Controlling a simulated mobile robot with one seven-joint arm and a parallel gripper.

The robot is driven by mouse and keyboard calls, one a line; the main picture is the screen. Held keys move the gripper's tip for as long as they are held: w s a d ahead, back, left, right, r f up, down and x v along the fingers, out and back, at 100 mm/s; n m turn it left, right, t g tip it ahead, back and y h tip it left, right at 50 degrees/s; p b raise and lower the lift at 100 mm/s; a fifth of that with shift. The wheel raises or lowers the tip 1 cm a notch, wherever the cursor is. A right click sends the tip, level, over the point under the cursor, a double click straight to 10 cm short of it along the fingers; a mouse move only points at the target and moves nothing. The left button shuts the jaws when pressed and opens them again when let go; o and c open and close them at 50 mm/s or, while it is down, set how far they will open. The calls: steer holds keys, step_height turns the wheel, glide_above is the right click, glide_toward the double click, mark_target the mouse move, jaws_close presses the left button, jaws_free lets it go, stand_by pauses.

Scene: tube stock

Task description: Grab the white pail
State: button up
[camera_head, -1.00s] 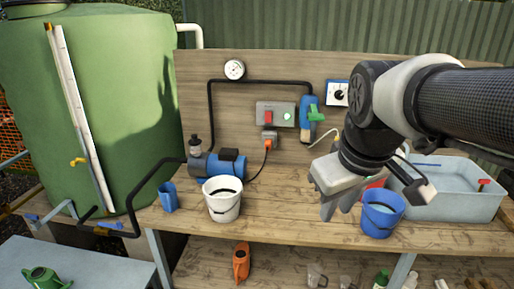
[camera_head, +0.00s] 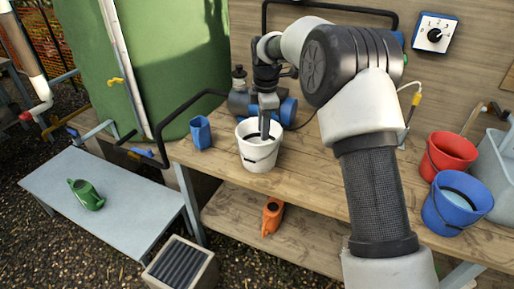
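The white pail (camera_head: 258,154) stands upright on the wooden bench, with a dark handle across its front. My gripper (camera_head: 265,132) points down at the pail, and its finger reaches over the pail's mouth, at or just inside the rim. Only one finger shows clearly, seen edge-on. I cannot tell whether the fingers touch the pail's wall or whether they are open or shut.
A small blue jug (camera_head: 200,132) stands left of the pail, and a blue pump (camera_head: 287,110) is close behind it. A red pail (camera_head: 449,153) and a blue pail (camera_head: 455,207) stand at the right. An orange watering can (camera_head: 272,216) is on the lower shelf.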

mark_target(263, 150)
steer(key=f, duration=1)
steer(key=shift+w+a, duration=0.1)
steer(key=shift+w, duration=0.3)
steer(key=shift+w+a+f+b, duration=0.1)
steer(key=shift+w+f+b, duration=0.1)
steer(key=shift+f, duration=1.35)
steer(key=shift+w+a+f+b, duration=0.1)
steer(key=shift+w+f, duration=0.1)
steer(key=shift+f, duration=1.3)
steer(key=shift+r, duration=0.1)
jaws_close()
